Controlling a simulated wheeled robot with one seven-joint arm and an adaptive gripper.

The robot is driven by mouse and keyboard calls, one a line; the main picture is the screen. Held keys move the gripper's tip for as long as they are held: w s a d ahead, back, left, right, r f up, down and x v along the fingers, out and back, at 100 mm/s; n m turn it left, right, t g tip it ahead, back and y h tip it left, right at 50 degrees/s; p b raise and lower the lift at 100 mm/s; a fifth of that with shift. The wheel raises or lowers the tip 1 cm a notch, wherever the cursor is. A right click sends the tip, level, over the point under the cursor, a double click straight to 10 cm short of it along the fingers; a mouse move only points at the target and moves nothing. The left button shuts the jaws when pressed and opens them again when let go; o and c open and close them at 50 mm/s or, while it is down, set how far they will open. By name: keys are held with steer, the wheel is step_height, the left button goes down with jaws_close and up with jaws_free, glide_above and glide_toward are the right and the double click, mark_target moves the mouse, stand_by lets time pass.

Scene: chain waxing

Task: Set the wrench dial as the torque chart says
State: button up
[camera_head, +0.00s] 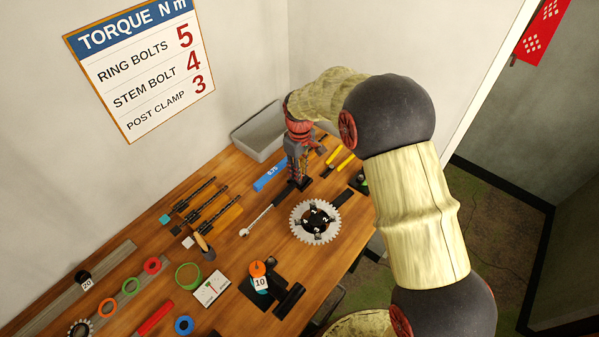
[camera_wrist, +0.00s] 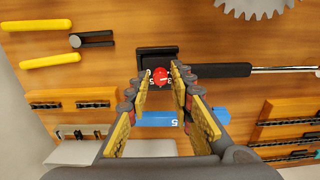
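The torque chart (camera_head: 140,68) on the wall reads ring bolts 5, stem bolt 4, post clamp 3. The wrench (camera_head: 257,218) lies on the bench with its silver shaft toward the lower left; its black handle (camera_wrist: 222,71) shows in the wrist view. A red dial (camera_wrist: 160,76) sits at the handle's end, against a black block (camera_wrist: 156,55). Pale digits around the dial are partly visible; its setting is too small to read. My gripper (camera_wrist: 159,76) is open, pointing down, with its fingertips either side of the dial and gaps visible. In the head view, my gripper (camera_head: 299,181) hides the dial.
A chainring (camera_head: 332,236) with numbered bolts lies close right of the wrench. A blue gauge (camera_head: 268,176) marked 0.75 lies beside the handle. Yellow-handled tools (camera_head: 345,162) and a grey bin (camera_head: 258,132) are near. Chain strips (camera_head: 213,206) lie left.

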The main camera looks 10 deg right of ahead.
steer(key=shift+f, duration=0.2)
steer(key=shift+c, duration=0.6)
steer(key=c, duration=0.4)
jaws_close()
